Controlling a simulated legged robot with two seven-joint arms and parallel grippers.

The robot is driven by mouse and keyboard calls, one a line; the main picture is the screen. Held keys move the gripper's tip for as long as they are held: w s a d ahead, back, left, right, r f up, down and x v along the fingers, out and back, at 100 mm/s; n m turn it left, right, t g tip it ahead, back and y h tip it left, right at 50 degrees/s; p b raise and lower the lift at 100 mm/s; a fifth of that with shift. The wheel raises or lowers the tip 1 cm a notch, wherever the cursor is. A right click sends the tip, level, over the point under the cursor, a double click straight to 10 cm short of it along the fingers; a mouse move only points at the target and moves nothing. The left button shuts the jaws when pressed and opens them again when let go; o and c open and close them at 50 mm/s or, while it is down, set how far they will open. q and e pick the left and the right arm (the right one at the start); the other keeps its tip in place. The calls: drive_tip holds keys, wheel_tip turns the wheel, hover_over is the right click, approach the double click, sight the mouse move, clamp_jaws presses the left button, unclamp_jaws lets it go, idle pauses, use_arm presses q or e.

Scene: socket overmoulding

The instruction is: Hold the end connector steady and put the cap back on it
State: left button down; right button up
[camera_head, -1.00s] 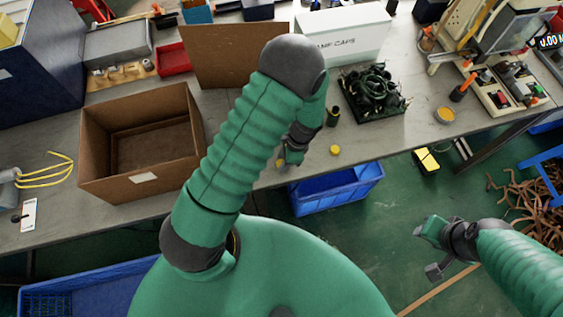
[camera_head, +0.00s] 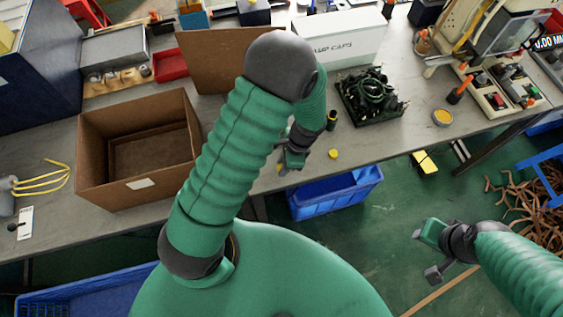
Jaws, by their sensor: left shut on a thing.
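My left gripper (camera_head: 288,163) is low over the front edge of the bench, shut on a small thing. That thing is mostly hidden by the fingers; only a yellowish bit shows at the tips, and I cannot tell if it is the end connector. A small round yellow cap (camera_head: 333,154) lies on the bench near the front edge, right of the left gripper and apart from it. A dark upright cylinder (camera_head: 332,121) with a yellowish top stands behind the cap. My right gripper (camera_head: 428,254) is open and empty, out over the floor at the lower right.
An open cardboard box (camera_head: 140,185) stands left on the bench (camera_head: 232,125). A white caps box (camera_head: 345,45), a black tray of coiled cables (camera_head: 370,97) and a yellow-filled dish (camera_head: 442,117) lie behind and right. A blue bin (camera_head: 335,196) sits below the front edge.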

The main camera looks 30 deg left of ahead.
use_arm(q)
drive_tip(key=s+d+r+b, duration=0.1)
drive_tip(key=s+d, duration=0.7)
drive_tip(key=d, duration=0.3)
drive_tip(key=shift+s+d+r, duration=0.15)
drive_tip(key=shift+s+d, duration=0.05)
drive_tip(key=shift+s, duration=0.1)
drive_tip(key=shift+w, duration=0.1)
drive_tip(key=w+a+r+n+h, duration=0.1)
drive_tip(key=w+a+r+n, duration=0.3)
drive_tip(key=w+n, duration=0.1)
drive_tip(key=w+a+r+n+g+h, duration=0.1)
drive_tip(key=w+a+r+n, duration=0.3)
drive_tip(key=w, duration=0.3)
drive_tip(key=shift+w+a+r+n, duration=0.3)
drive_tip(key=shift+w+n, duration=0.1)
drive_tip(key=shift+n, duration=0.3)
drive_tip(key=shift+s, duration=0.1)
